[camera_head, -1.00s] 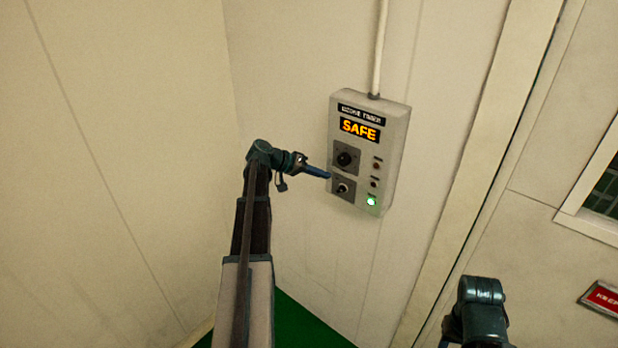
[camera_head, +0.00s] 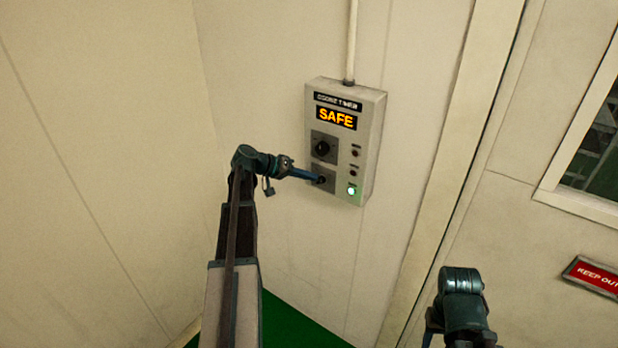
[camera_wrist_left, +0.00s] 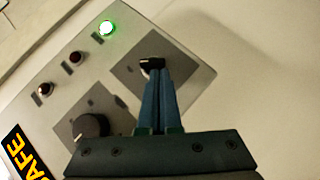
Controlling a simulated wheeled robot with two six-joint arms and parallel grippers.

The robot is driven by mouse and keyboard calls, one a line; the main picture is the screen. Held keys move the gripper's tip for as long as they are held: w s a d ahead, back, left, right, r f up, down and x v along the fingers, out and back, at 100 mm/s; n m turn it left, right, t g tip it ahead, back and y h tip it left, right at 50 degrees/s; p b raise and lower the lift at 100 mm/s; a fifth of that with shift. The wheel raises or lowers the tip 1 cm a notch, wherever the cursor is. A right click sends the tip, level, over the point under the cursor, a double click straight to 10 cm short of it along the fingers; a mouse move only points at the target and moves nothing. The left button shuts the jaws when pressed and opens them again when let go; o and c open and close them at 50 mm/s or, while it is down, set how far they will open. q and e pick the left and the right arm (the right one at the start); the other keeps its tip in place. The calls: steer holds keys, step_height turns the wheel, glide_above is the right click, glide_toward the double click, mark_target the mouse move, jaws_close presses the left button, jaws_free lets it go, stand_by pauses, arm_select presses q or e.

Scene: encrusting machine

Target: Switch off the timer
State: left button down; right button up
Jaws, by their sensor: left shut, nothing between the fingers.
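The timer box (camera_head: 372,150) is a grey panel on the wall, with an orange display (camera_head: 336,118) reading SAFE. It has an upper black knob (camera_head: 322,149), which also shows in the left wrist view (camera_wrist_left: 88,126), and a lower switch (camera_wrist_left: 151,63) on a dark square plate. A green lamp (camera_head: 351,190) is lit at its lower right; it also shows in the left wrist view (camera_wrist_left: 106,28). My left gripper (camera_head: 318,178) is shut and empty, its fingertips at the lower switch and partly covering it. Whether they touch it I cannot tell. The right gripper is not clearly seen.
Two unlit small lamps (camera_head: 355,153) sit above the green one. A conduit (camera_head: 351,40) runs up from the box. A door frame, a window and a red KEEP OUT sign (camera_head: 595,276) are to the right. The wall left of the box is clear.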

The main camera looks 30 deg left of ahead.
arm_select(q)
steer(key=shift+a+f+h+b, duration=0.1)
steer(key=shift+f+h+b, duration=0.15)
steer(key=shift+b, duration=0.25)
